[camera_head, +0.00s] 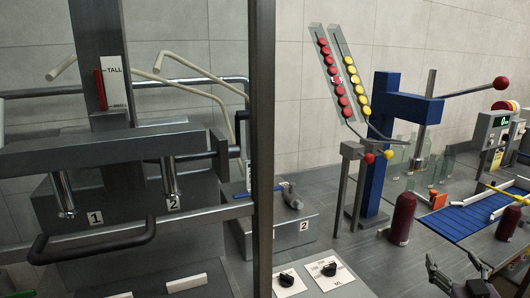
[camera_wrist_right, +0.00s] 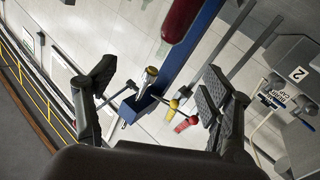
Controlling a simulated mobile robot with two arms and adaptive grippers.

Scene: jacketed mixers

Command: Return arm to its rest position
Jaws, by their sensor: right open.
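My right gripper (camera_head: 455,270) is at the lower right of the head view, in front of the dark red bottles. Its fingers are apart with nothing between them. In the right wrist view the two black fingers (camera_wrist_right: 152,98) are spread wide. The blue post and its levers show beyond the gap, apart from the fingers. My left gripper is in neither view.
A grey frame post (camera_head: 262,150) stands before the machine with plates 1 and 2. A blue press (camera_head: 374,180) stands behind, beside red and yellow bead racks (camera_head: 334,75). A dark red bottle (camera_head: 403,218) stands near a blue mat (camera_head: 455,226). Glass bottles (camera_head: 420,155) stand behind.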

